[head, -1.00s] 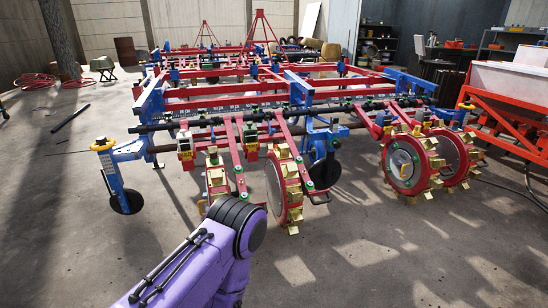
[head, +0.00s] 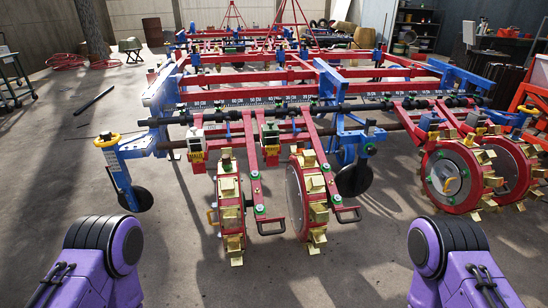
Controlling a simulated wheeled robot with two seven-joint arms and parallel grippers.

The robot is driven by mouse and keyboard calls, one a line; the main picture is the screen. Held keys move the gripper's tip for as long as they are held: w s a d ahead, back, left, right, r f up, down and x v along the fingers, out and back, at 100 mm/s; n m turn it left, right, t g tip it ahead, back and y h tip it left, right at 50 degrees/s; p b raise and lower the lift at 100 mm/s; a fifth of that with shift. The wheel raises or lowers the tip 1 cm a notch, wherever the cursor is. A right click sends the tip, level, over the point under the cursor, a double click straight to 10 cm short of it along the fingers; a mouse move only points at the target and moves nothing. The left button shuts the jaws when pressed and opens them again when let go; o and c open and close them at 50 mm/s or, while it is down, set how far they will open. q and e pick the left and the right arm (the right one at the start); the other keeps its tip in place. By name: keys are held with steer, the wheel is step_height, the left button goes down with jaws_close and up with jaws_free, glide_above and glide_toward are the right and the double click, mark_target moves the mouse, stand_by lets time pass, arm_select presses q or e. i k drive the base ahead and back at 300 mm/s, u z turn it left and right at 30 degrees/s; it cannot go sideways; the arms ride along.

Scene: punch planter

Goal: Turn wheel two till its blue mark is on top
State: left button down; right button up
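Several red punch wheels with yellow blocks around their rims hang at the front of the planter. The leftmost wheel (head: 230,203) and the second from the left (head: 311,207) are seen nearly edge-on. The third wheel (head: 447,180) faces me more, with a pale disc and a small yellow part. The fourth wheel (head: 515,170) is partly hidden behind it. I see no number on the wheels and cannot make out a blue mark. My purple arms show at the bottom left and bottom right, apart from the wheels. Neither gripper is in view.
The planter's red and blue frame (head: 330,90) fills the middle. A yellow-topped blue post (head: 114,165) with a black disc stands at its left end. A dark coulter disc (head: 354,178) hangs right of the second wheel. The concrete floor in front is clear.

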mark_target(306, 194)
steer(key=i, duration=0.85)
steer(key=z, duration=0.3)
